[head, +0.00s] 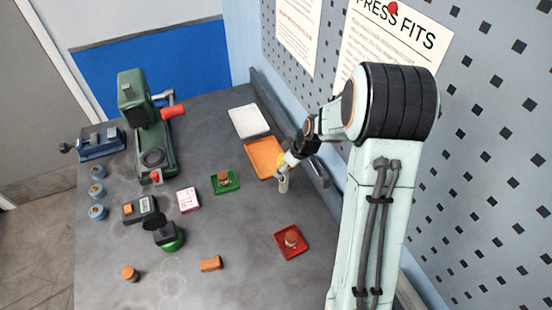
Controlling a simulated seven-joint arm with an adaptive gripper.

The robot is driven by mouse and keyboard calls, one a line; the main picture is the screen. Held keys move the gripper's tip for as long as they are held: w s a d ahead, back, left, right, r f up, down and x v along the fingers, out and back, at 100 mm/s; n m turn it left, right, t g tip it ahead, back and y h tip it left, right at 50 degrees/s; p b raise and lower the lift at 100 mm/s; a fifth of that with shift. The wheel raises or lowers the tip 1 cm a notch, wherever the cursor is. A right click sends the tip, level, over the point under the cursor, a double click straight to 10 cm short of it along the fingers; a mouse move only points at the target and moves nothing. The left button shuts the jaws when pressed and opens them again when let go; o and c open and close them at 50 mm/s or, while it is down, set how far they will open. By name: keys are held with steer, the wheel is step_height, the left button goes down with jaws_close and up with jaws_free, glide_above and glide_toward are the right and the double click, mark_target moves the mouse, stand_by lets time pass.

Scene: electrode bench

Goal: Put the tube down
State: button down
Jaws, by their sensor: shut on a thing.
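My gripper (287,163) is over the right part of the grey bench, at the right edge of the orange tray (262,160). It is shut on a small pale grey tube (283,185), which hangs down below the fingers, close to upright. The fingertips are small here and partly hidden by my wrist. I cannot tell whether the tube's lower end touches the bench.
A white tray (236,129) lies behind the orange one. A green press (137,110) and blue vise (88,150) stand left. Bare bench lies between the red and green trays.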

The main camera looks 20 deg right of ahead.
steer(key=shift+w+d+f, duration=0.1)
steer(key=shift+w+f, duration=0.2)
steer(key=shift+f, duration=0.05)
steer(key=shift+w+f, duration=0.15)
steer(key=shift+f, duration=0.75)
steer(key=shift+w+f, duration=0.1)
steer(key=shift+f, duration=0.8)
steer(key=shift+f, duration=0.15)
steer(key=c, duration=0.7)
jaws_free()
steer(key=shift+c, duration=0.2)
